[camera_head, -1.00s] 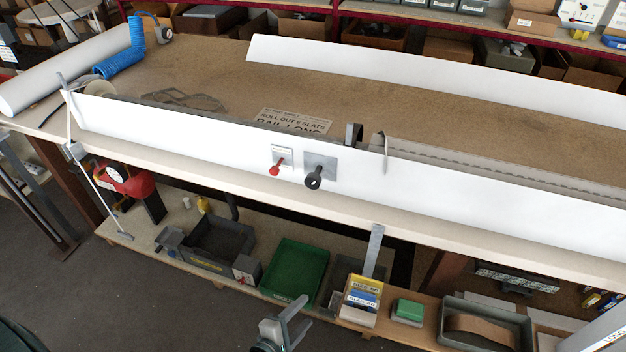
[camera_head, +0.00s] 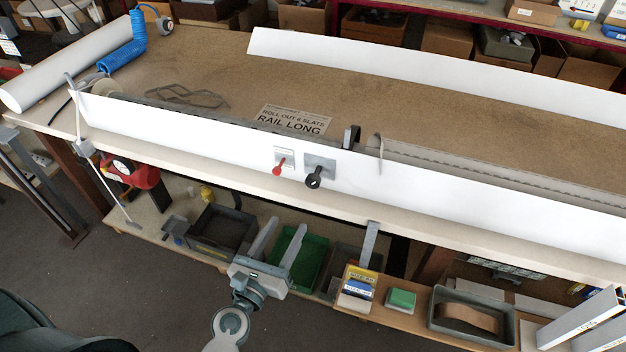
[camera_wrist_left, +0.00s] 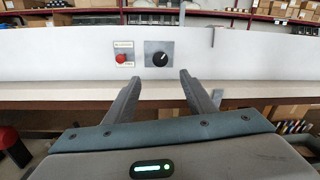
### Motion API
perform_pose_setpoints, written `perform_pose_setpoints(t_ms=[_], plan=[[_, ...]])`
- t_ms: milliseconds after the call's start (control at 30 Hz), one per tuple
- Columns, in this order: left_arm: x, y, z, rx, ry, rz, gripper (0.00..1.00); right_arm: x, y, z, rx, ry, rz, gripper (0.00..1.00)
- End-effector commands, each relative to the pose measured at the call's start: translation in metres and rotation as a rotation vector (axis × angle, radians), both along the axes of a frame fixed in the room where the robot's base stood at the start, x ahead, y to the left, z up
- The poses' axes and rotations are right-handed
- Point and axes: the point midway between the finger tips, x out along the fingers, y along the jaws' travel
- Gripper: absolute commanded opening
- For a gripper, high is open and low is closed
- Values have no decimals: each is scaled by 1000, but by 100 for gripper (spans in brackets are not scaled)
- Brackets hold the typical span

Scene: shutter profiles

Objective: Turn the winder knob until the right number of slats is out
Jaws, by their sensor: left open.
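The black winder knob (camera_head: 313,181) sits on a grey plate on the front of a long white rail (camera_head: 200,133). It also shows in the left wrist view (camera_wrist_left: 160,59), with a pale pointer mark slanting up to the right. A red knob (camera_head: 279,168) is on a small labelled plate to its left. Grey slatted material (camera_head: 500,174) lies behind the rail on the right. My left gripper (camera_head: 289,224) is open and empty, below and in front of the winder knob, apart from it. In the wrist view the knob shows between and beyond the fingertips. My right gripper is out of view.
A sign (camera_head: 293,119) on the bench reads "ROLL OUT 6 SLATS" and "RAIL LONG". A white panel (camera_head: 430,72) lies behind. A lower shelf holds a green tray (camera_head: 313,262), a dark bin (camera_head: 222,228) and small boxes (camera_head: 358,284). The space before the rail is clear.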

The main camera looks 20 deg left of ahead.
Motion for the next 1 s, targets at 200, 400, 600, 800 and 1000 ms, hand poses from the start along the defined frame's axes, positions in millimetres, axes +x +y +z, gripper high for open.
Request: perform_pose_setpoints(t_ms=[200,400,600,800,1000], plan=[[10,-1,1,1,-1,0,50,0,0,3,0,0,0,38],[33,-3,2,2,-1,0,50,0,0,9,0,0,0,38],[66,-7,2,1,-2,-1,50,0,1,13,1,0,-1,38],[100,-9,1,1,-2,0,50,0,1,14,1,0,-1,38],[134,-13,0,2,-1,0,50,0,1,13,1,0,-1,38]])
